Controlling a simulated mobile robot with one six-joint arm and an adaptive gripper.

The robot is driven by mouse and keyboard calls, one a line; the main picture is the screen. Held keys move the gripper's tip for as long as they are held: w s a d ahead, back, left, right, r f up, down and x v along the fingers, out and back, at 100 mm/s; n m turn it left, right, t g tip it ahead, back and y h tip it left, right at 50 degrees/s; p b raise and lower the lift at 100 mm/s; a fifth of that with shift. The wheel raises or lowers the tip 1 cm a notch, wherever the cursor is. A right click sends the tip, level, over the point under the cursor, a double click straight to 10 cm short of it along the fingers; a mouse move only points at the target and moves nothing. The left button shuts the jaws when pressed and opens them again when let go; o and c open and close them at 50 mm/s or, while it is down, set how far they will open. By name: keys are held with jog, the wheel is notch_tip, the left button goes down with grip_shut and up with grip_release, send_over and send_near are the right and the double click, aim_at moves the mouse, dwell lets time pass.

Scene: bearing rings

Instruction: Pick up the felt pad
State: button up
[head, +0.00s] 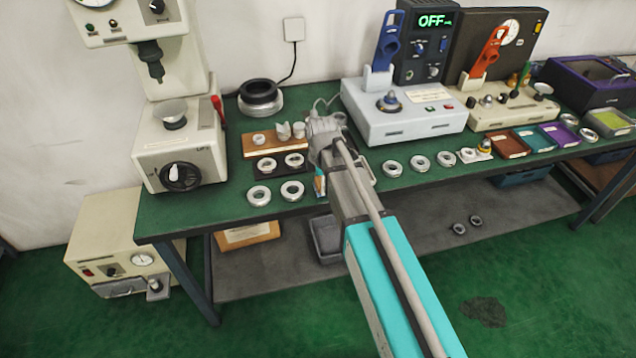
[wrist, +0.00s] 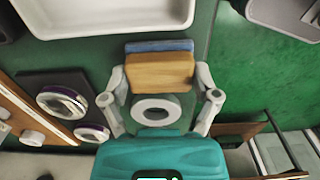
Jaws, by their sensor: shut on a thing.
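In the wrist view a tan block with a blue layer along its far edge, which I take to be the felt pad (wrist: 160,73), sits between the two fingers of my gripper (wrist: 161,78). The fingers are closed against its left and right sides. In the head view my arm covers most of this spot; a small tan and blue patch of the pad (head: 319,184) shows beside my gripper, near the bench's front edge. How far the pad is from the bench top I cannot tell.
A pale ring (wrist: 157,110) shows between my fingers, nearer the palm. Metal rings (head: 292,190) lie left of my gripper, some on a dark mat (head: 267,167). More rings (head: 419,162) lie to the right. A grey control box (head: 403,120) stands behind.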

jog(key=shift+r+p, duration=1.2)
jog(key=shift+r, duration=0.15)
jog(key=s+d+r+p, duration=0.3)
jog(key=s+r+p, duration=0.7)
jog(key=s, duration=0.3)
jog(key=shift+s+d, duration=0.2)
jog(key=shift+d, duration=0.15)
